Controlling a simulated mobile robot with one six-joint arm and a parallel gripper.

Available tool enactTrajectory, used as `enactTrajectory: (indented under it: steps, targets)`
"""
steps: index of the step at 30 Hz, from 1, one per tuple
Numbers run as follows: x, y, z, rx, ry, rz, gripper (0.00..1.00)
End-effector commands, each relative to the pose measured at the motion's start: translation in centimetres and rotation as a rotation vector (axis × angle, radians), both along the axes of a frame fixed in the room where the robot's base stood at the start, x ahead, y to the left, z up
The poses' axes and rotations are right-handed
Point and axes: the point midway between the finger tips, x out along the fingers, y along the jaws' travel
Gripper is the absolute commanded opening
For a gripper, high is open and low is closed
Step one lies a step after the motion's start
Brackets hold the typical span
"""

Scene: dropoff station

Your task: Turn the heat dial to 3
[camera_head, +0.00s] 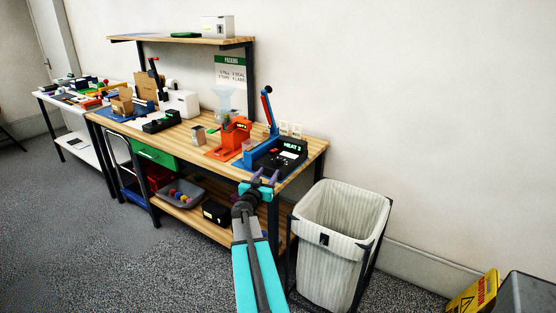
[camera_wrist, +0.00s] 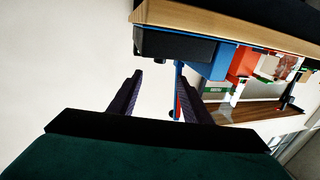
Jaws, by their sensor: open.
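A black box-like machine (camera_head: 272,157) with a blue side and a green lit text that seems to read "HEAT 3" stands near the right end of the wooden workbench (camera_head: 312,150). The heat dial itself is too small to make out. My gripper (camera_head: 262,178) is just in front of the bench's front edge, near the machine. In the wrist view my gripper (camera_wrist: 158,98) has its two dark fingers wide apart with nothing between them; the machine's black body (camera_wrist: 172,46) shows beyond them.
An orange device (camera_head: 232,136) stands left of the machine. A white lined bin (camera_head: 335,225) stands on the floor right of the bench. A shelf (camera_head: 180,40) runs above the bench. A yellow sign (camera_head: 474,292) is at the lower right.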

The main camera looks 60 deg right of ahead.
Motion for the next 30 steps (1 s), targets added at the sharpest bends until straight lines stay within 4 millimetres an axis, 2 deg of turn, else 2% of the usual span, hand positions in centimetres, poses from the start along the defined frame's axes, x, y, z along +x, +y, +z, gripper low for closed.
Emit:
enactTrajectory:
  steps: [8, 30]
  targets:
    - [0.5, -1.7, 0.0, 0.000, -0.001, -0.001, 0.44]
    - [2.0, -8.3, 0.0, 0.000, 0.000, -0.002, 0.44]
